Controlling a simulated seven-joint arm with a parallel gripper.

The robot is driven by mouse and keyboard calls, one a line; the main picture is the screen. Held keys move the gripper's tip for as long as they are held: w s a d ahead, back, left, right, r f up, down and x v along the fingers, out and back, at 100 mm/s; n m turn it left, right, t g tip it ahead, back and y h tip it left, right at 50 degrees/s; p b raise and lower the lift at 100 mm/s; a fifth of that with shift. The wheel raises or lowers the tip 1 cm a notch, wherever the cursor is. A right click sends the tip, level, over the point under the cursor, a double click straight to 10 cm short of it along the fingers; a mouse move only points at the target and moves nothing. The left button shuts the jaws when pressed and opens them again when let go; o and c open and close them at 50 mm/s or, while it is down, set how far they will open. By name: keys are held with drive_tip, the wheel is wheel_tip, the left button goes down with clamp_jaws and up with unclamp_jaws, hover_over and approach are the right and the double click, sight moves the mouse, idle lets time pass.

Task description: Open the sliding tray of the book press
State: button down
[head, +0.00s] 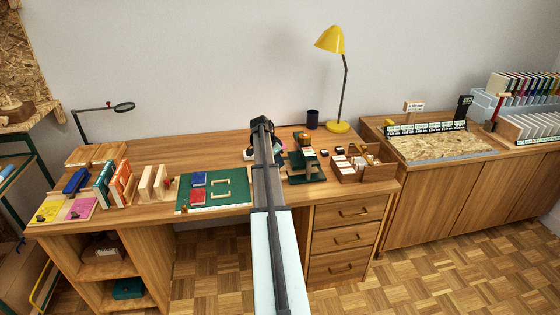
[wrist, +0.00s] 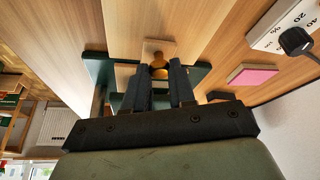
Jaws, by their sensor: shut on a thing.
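The book press (head: 306,166) stands on the desk right of my arm, with a dark green base and dark green parts above it. In the wrist view, a dark green plate (wrist: 98,70) of the press spans behind my fingers. A brass knob (wrist: 159,58) on a pale wooden piece (wrist: 150,46), apparently the tray front, sits between my fingertips. My gripper (wrist: 160,68) is shut on this knob. In the head view my arm hides the fingertips and the knob. How far the tray is out cannot be told.
A green cutting mat (head: 212,208) with red and blue books lies left of my arm. A wooden box (head: 372,171) with small items stands right of the press. A pink block (wrist: 252,75) lies nearby.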

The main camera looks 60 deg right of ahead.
drive_tip(key=w+a, duration=0.8)
drive_tip(key=shift+w+a, duration=0.4)
drive_tip(key=c, duration=0.9)
unclamp_jaws()
drive_tip(key=shift+c, duration=0.2)
drive_tip(key=v, duration=1.3)
drive_tip(key=shift+a+r, duration=0.25)
drive_tip(key=shift+r, duration=0.1)
drive_tip(key=shift+w, duration=0.15)
